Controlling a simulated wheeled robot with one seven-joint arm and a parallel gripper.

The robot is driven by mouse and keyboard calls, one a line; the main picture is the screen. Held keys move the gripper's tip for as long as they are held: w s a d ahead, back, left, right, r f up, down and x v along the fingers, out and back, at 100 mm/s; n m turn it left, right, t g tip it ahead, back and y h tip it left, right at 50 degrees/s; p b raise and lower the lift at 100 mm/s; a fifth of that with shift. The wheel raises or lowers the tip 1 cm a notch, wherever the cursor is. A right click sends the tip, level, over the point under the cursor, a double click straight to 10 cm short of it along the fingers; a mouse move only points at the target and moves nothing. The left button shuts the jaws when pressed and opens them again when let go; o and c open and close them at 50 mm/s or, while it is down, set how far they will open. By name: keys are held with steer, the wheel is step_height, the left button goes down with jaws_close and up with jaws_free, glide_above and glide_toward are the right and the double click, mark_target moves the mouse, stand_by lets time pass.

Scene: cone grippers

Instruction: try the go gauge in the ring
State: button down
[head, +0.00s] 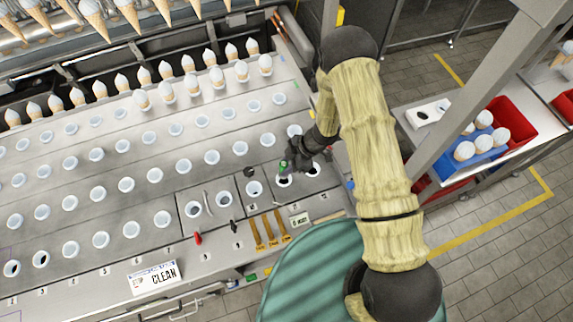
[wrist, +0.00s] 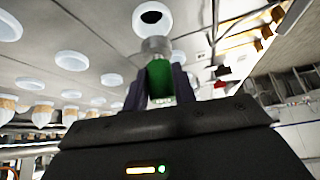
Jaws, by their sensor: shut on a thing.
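My gripper (head: 291,163) is shut on the go gauge, which has a green grip and a grey metal end. In the wrist view the gauge (wrist: 157,70) stands between the two dark fingers (wrist: 160,82). In the head view only a bit of its green grip (head: 282,167) shows beside the fingers. A white ring with a dark opening (head: 284,180) lies right by the gauge on the steel plate. In the wrist view a white ring (wrist: 152,16) is straight beyond the metal end. I cannot tell whether the metal end touches it.
Another dark-holed ring (head: 312,170) is close on the right. Several white rings fill the steel table. Brass-coloured tools (head: 270,230) and a red-handled tool (head: 198,238) lie near the front. Filled cones (head: 190,83) stand at the back. A side cart (head: 440,112) holds blue and red bins.

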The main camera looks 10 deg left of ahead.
mark_target(284, 164)
steer(key=shift+r+p, duration=0.6)
steer(key=shift+r, duration=0.95)
